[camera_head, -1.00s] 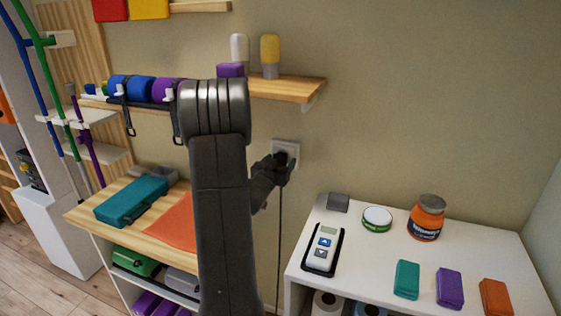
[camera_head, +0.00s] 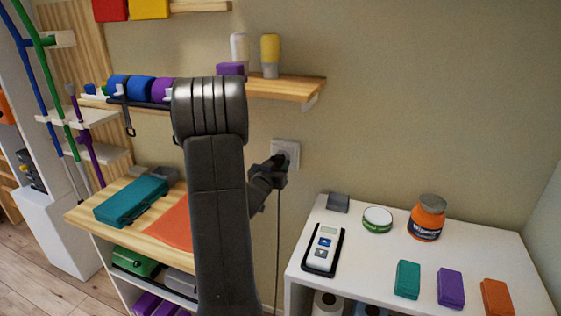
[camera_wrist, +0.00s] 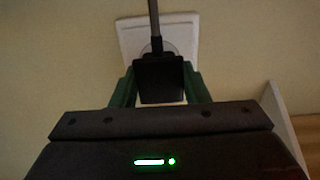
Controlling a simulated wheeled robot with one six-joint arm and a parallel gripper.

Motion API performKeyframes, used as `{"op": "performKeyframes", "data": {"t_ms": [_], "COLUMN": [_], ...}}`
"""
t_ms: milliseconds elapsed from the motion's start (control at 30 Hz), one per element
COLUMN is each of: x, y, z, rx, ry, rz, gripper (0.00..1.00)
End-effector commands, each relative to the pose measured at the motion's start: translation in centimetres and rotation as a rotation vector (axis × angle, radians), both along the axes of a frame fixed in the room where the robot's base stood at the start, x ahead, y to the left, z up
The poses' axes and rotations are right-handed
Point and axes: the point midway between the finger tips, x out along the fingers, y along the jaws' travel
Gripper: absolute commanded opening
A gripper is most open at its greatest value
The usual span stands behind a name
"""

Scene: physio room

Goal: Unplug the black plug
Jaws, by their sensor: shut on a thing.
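The black plug (camera_wrist: 161,82) is held between the two green-tinted fingers of my gripper (camera_wrist: 160,90) in the wrist view. Its cable (camera_wrist: 154,22) runs to the top of that picture. Behind the plug is the white wall socket (camera_wrist: 130,38), with part of its round recess showing. In the head view my gripper (camera_head: 273,170) is at the lower left of the socket (camera_head: 291,148), and the cable (camera_head: 278,245) hangs down below it. The plug's front is hidden, so I cannot tell whether its pins are clear of the socket.
A white table (camera_head: 360,262) at the right carries an orange jar (camera_head: 427,219), a handheld device (camera_head: 322,250) and several small blocks. A wooden shelf (camera_head: 295,87) is above the socket. A wooden bench (camera_head: 90,213) with a teal case (camera_head: 131,201) stands left.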

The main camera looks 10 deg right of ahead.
Motion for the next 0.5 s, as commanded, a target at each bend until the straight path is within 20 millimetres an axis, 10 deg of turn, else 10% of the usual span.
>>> {"op": "performKeyframes", "data": {"t_ms": [500], "x": [-1.7], "y": [1.2], "z": [0.0], "rx": [0.0], "ry": [0.0], "rz": [0.001], "gripper": [0.05]}}
